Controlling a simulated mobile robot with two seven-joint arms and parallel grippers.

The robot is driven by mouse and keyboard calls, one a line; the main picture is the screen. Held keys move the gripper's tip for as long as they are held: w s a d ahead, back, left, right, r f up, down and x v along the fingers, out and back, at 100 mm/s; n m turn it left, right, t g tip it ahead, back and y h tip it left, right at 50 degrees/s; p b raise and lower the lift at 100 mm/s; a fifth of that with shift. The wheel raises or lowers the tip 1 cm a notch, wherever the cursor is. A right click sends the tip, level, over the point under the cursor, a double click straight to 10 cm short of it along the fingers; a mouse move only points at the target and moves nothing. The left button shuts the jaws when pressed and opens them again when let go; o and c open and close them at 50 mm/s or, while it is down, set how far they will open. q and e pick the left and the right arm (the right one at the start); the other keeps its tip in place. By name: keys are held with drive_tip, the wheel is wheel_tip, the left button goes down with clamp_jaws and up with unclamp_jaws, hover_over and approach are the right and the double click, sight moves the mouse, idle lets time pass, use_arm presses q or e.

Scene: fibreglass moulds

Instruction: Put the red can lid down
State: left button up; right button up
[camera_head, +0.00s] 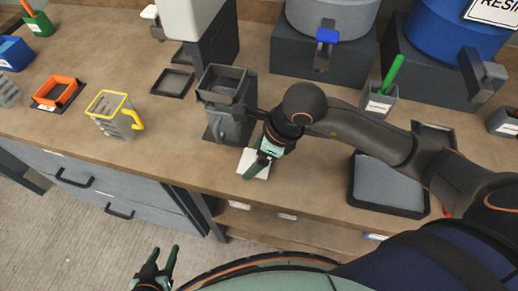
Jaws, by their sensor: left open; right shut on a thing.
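My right gripper (256,168) reaches in from the right and points down over a small white square (263,172) at the bench's front edge. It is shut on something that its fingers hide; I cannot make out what. No red can lid shows clearly. A small red patch (446,211) shows at the far right beside my arm, too small to tell what it is. My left gripper (160,263) is at the bottom, low in front of the bench and over the floor, with its fingers apart and empty.
A grey stand with a square cup (222,85) is just behind my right gripper. A yellow-rimmed jug (112,107) and an orange-rimmed tray (58,93) are to the left. A dark tray (362,198) lies to the right. Bare bench (165,145) lies left of the stand.

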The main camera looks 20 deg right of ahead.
drive_tip(key=shift+f, duration=0.3)
drive_tip(key=shift+s+a, duration=0.1)
drive_tip(key=shift+f, duration=0.15)
drive_tip(key=o, duration=1.1)
drive_tip(key=shift+r, duration=0.3)
drive_tip(key=v, duration=1.1)
drive_tip(key=shift+r, duration=0.4)
